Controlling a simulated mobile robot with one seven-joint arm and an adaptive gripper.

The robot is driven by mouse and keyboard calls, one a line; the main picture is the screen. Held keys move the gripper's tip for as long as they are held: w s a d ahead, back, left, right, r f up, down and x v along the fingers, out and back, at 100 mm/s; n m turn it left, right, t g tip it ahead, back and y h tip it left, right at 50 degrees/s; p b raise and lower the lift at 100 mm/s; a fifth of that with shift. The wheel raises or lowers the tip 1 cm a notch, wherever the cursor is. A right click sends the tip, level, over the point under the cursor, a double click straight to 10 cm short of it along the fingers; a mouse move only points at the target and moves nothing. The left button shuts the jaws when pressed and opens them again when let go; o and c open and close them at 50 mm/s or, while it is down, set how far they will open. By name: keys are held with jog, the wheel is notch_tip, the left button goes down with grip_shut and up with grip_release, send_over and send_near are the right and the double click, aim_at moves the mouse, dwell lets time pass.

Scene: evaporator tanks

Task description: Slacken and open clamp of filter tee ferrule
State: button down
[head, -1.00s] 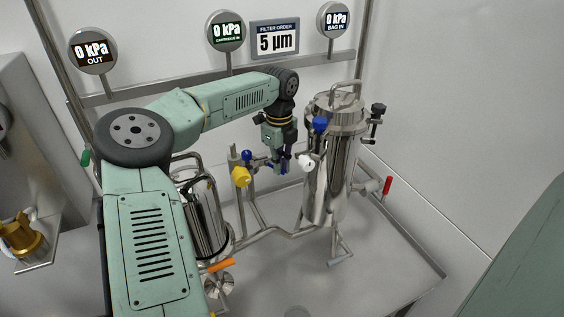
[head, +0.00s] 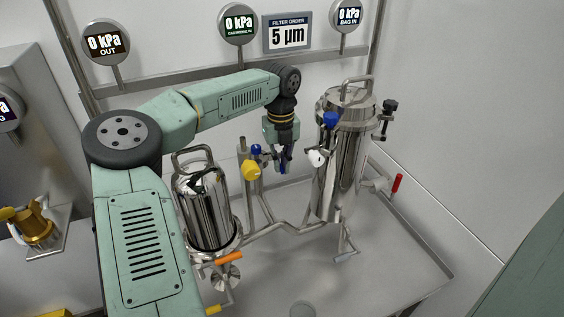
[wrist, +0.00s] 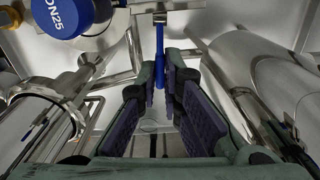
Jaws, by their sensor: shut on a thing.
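My gripper (head: 284,167) hangs between the two steel filter housings, beside the pipework tee that has a yellow cap (head: 251,170) and a blue knob (head: 256,149). In the wrist view, its dark padded fingers (wrist: 160,85) are closed about a thin blue bar (wrist: 160,48) that reaches down between the fingertips. The bar hangs from a steel fitting (wrist: 165,6) at the top of the picture. I cannot tell the clamp and the ferrule apart from the surrounding fittings, as the fingers and pipes hide much of that spot.
The tall right housing (head: 342,165) stands close to the gripper, with a blue knob (head: 331,119) and a white cap (head: 317,157). The shorter left housing (head: 205,212) stands near my arm. A round blue cap marked DN25 (wrist: 62,16) is close at upper left. The tray's front right is clear.

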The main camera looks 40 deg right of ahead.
jog(key=shift+w, duration=0.1)
jog(key=c, duration=2)
grip_release()
notch_tip(320, 180, up, 12)
jog(key=shift+r, duration=0.1)
